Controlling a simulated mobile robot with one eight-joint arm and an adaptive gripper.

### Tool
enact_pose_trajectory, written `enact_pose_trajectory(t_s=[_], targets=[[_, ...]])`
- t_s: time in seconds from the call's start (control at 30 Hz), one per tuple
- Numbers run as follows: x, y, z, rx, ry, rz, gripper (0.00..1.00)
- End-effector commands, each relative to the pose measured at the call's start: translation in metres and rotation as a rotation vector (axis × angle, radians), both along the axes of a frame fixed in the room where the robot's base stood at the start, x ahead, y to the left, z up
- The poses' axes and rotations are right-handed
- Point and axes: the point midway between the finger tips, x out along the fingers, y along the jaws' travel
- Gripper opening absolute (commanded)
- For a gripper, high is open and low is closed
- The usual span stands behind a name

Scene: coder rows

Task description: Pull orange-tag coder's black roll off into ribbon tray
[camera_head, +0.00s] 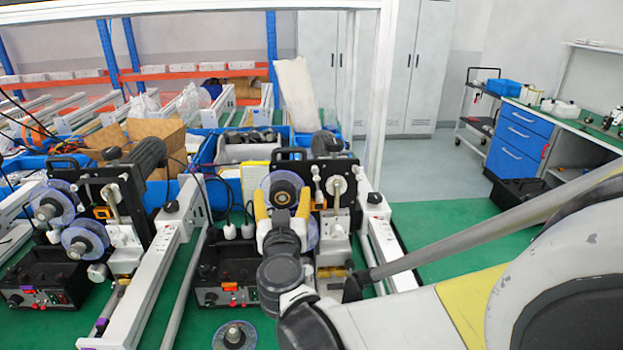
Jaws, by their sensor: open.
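The middle coder carries an orange tag (230,286) on its black control box (222,297). A black roll (284,180) with a brown core sits at its upper spindle, in front of a clear disc (266,187). My gripper (283,198) is open, with its yellow fingers on the left and right of the roll. I cannot tell whether they touch it. The gripper body hides the coder's lower disc for the most part. A grey tray (232,151) with several dark rolls stands behind the coder; I cannot tell for sure that it is the ribbon tray.
A similar coder with a purple tag (27,287) and two clear reels (84,238) stands at left. A loose flanged reel (234,335) lies on the green surface in front. White rails (165,270) flank the machines. Blue bins (302,148) and cardboard (155,135) crowd the back.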

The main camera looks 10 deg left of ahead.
Motion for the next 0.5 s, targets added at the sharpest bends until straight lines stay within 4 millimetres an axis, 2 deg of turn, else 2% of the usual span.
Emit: enact_pose_trajectory(t_s=[0.1,0.27,0.5], targets=[[0.0000,-0.0001,0.0001,0.000,0.000,0.000,0.72],[0.0000,-0.0001,0.0001,0.000,0.000,0.000,0.24],[-0.0002,0.0000,0.0002,0.000,0.000,0.000,0.23]])
